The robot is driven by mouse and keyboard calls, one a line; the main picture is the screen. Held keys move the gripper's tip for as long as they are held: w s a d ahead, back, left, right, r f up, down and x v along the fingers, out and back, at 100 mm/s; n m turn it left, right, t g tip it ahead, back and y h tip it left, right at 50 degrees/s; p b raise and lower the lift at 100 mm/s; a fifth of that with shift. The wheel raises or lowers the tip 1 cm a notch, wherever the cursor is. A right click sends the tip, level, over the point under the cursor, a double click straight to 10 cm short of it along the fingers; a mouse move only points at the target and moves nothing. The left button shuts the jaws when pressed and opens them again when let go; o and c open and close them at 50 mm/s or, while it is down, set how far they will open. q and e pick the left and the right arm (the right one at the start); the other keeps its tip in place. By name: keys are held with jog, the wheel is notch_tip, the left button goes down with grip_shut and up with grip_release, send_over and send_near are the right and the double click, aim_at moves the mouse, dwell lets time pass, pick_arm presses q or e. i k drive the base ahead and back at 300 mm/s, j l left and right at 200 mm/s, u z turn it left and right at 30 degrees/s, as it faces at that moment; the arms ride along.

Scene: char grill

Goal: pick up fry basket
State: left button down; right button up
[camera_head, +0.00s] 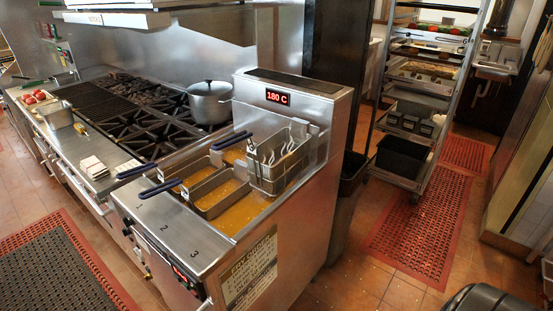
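The fryer (222,256) stands in the middle, with golden oil in its vat and a red "180 C" display. Two metal fry baskets, a nearer one (217,207) and one behind it (193,176), sit low in the oil. Their dark blue handles (160,188) stick out to the left over the front edge. Another wire basket (268,178) sits higher, at the back right of the vat against the fryer's back panel. A further blue handle (230,141) lies left of it; I cannot tell which basket it belongs to. Neither of my grippers is in view.
Left of the fryer are a burner range with a grey pot (210,104), a stack of white squares (93,167) and a metal container (58,117). A wheeled rack (408,183) with trays stands back right. Red mats (421,225) lie on the tiled floor.

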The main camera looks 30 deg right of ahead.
aim_at(271, 181)
jog(key=u, duration=0.3)
jog(key=l+u, duration=0.4)
jog(key=l, duration=0.45)
jog(key=l+u, duration=0.4)
jog(key=l, duration=0.4)
jog(key=k, duration=0.05)
